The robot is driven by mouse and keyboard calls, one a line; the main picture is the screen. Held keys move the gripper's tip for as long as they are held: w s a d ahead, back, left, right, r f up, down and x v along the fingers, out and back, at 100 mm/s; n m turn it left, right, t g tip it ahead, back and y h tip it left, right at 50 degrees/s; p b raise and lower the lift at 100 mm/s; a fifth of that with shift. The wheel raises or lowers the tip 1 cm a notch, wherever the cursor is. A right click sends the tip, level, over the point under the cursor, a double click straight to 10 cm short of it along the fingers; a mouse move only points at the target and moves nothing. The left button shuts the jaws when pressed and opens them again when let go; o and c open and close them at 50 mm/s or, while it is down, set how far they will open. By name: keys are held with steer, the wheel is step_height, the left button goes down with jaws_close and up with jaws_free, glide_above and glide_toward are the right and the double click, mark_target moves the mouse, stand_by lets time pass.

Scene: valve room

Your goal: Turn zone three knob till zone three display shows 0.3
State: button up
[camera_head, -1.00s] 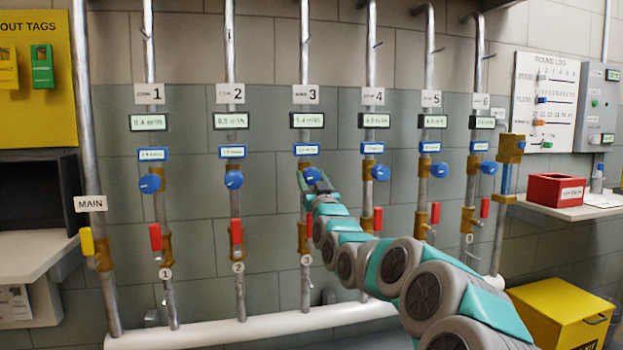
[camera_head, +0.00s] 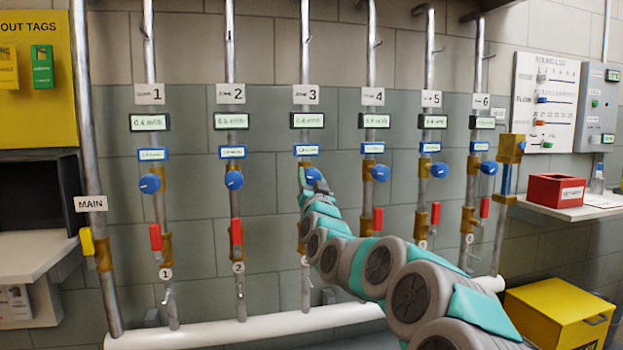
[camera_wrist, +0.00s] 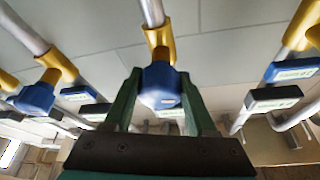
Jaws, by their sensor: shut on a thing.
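The zone 3 knob (camera_head: 313,175) is blue and round, on the third pipe, below a small blue-framed label (camera_head: 307,149). The zone 3 display (camera_head: 307,120) is a dark-framed green panel above it; its small digits are too blurred to read surely. My gripper (camera_head: 308,181) is at this knob, its arm reaching in from the lower right. In the wrist view the two green fingers of my gripper (camera_wrist: 161,100) stand on either side of the blue knob (camera_wrist: 161,80) and are shut on it. The brass fitting behind the knob shows above it.
Blue knobs on the neighbouring pipes stand left, the zone 2 knob (camera_head: 234,180), and right, the zone 4 knob (camera_head: 380,173). A red lever (camera_head: 236,231) hangs on pipe 2. A white pipe (camera_head: 240,329) runs along the bottom. A red box (camera_head: 556,190) sits on a right shelf.

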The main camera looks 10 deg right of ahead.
mark_target(312, 182)
steer(key=shift+m, duration=0.6)
steer(key=shift+r, duration=0.1)
steer(key=o, duration=1.4)
steer(key=shift+c, duration=0.2)
steer(key=shift+s, duration=0.1)
steer(key=shift+b+v, duration=0.35)
steer(key=shift+v, duration=3.5)
steer(key=shift+a, duration=0.1)
